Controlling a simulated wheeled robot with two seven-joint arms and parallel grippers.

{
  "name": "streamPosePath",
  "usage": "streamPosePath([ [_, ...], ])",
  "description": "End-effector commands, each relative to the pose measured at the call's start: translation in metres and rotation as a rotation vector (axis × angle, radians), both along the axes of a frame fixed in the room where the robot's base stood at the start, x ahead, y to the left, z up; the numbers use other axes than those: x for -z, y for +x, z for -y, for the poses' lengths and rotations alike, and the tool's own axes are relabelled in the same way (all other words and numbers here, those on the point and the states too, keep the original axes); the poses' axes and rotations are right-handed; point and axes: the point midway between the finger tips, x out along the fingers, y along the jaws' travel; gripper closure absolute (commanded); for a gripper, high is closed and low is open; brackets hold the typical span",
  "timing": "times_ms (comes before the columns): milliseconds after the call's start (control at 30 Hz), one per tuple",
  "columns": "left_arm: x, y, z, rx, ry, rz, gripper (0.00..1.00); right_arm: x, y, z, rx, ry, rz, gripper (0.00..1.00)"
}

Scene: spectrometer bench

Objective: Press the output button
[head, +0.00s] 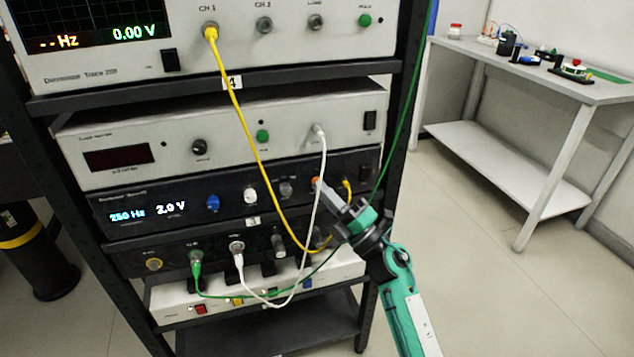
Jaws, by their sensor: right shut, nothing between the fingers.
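The black generator (170,222) sits on a rack shelf, and its display reads about 250 Hz and 2.0 V. It has a blue knob (213,203), a white knob (250,195) and a grey knob (286,189). My right gripper (322,190) is shut and empty, with its tips at the right part of this panel. A small orange spot (314,181) shows right at the tips; it may be the output button, mostly hidden by the fingers. I cannot tell whether the tips touch it. My left gripper is out of view.
A yellow cable (247,135) and a white cable (318,190) hang close to my right gripper. A green cable (408,110) passes on its right. An oscilloscope (270,40) reading 0.00 V stands above. A side table (480,65) stands at the right, with clear floor before it.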

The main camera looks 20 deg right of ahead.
Motion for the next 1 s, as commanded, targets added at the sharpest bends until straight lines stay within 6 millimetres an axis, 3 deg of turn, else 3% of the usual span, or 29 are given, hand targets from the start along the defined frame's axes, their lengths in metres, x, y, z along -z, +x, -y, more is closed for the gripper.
streamPosePath([
  [600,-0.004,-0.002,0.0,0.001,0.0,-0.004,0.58,0.0,-0.012,0.0,0.0,0.0,0.0,1.0],
  [1000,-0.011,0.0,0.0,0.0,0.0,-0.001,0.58,0.0,-0.05,0.002,0.0,0.0,-0.001,1.0],
])
